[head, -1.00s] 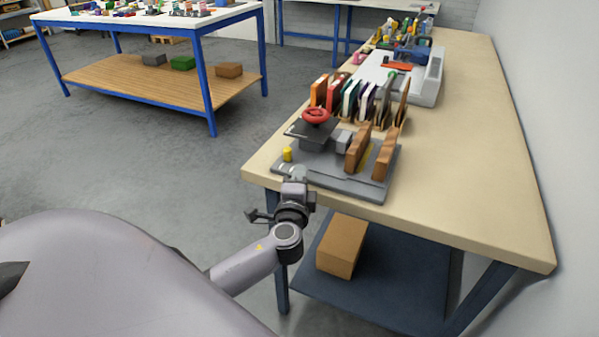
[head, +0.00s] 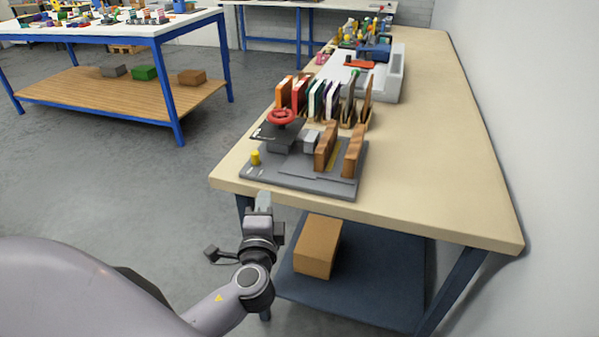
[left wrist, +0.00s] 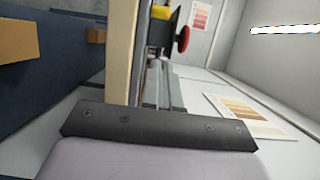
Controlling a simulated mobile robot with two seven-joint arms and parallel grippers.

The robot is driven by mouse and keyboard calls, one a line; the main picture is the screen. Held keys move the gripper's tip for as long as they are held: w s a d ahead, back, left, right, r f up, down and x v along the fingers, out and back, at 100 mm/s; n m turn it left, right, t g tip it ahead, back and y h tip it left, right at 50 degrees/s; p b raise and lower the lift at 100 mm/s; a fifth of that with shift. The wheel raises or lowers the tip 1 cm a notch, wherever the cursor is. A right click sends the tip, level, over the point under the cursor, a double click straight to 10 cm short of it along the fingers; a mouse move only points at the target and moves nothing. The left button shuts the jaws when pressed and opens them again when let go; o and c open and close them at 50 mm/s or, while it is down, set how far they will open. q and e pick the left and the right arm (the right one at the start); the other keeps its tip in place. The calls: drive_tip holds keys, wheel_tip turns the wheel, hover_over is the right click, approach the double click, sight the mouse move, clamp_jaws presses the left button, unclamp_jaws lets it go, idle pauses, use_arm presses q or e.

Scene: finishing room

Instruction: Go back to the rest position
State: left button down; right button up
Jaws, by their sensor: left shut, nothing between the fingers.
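My left gripper (head: 264,200) is in the lower middle of the head view, in front of the near left corner of the wooden-topped workbench (head: 440,205). It is shut and empty, with its fingers pointing toward the bench edge. In the left wrist view the bench edge (left wrist: 120,60) runs up the picture, beyond a dark plate of my own. My right gripper is in neither view.
A grey fixture (head: 300,180) with a red handwheel (head: 281,118) and wooden blocks stands near the bench's front edge. Behind it are upright coloured boards (head: 315,97) and a grey machine (head: 390,80). A cardboard box (head: 318,247) lies on the lower shelf.

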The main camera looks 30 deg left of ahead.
use_arm(q)
drive_tip(key=s+d+f+n+g+h, duration=0.2)
drive_tip(key=s+d+f+n+h, duration=0.2)
drive_tip(key=s+f, duration=0.4)
drive_tip(key=s+d+f+n+g+h+p, duration=0.1)
drive_tip(key=s+d+f+n+g+h, duration=0.1)
drive_tip(key=s+d+f+n+h, duration=0.3)
drive_tip(key=s+d+f+h, duration=0.2)
drive_tip(key=s+d+f, duration=0.1)
drive_tip(key=d+f, duration=0.1)
drive_tip(key=shift+n+g+p, duration=0.3)
drive_tip(key=shift+g, duration=0.1)
